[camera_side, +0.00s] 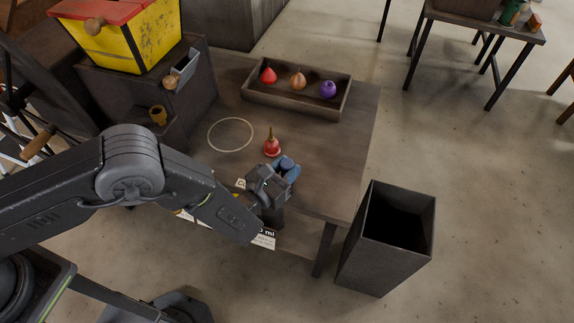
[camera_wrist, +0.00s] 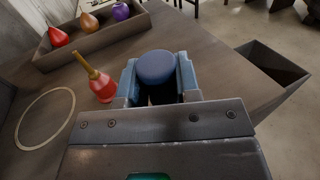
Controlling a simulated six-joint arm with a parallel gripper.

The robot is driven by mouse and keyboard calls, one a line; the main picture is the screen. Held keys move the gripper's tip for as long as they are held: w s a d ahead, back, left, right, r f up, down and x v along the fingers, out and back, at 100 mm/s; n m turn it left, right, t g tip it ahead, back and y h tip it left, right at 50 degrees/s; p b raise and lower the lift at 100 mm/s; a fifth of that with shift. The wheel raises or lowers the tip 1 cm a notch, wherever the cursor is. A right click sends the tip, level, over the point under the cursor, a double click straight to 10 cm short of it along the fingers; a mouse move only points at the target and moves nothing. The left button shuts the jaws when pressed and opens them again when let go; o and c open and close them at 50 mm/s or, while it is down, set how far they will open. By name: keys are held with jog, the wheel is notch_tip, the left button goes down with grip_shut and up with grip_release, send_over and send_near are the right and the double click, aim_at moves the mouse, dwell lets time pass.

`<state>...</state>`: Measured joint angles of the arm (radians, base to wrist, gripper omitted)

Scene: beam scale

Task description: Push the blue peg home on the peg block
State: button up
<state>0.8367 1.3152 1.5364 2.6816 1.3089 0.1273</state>
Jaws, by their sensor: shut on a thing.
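The blue peg (camera_side: 287,163) shows as a round, dark blue top at my gripper (camera_side: 284,173), near the table's front right. In the wrist view the peg (camera_wrist: 156,66) sits between the two light blue fingers of my gripper (camera_wrist: 160,78), which are shut on it. Its flat top stands a little above the fingers. The peg's lower part is hidden by the fingers and the wrist. I cannot make out a peg block in either view, nor whether the peg's lower end is in one.
A red bulb with a wooden stem (camera_side: 271,146) stands close behind my gripper. A wooden tray (camera_side: 262,101) with three coloured bulbs lies at the back. A white ring (camera_side: 230,134) marks the table at left. A dark open bin (camera_side: 378,250) stands right of the table.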

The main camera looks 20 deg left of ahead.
jog(key=shift+f, duration=1.4)
jog(key=o, duration=1)
jog(key=shift+o, duration=0.2)
jog(key=v, duration=1.4)
jog(key=shift+w, duration=0.1)
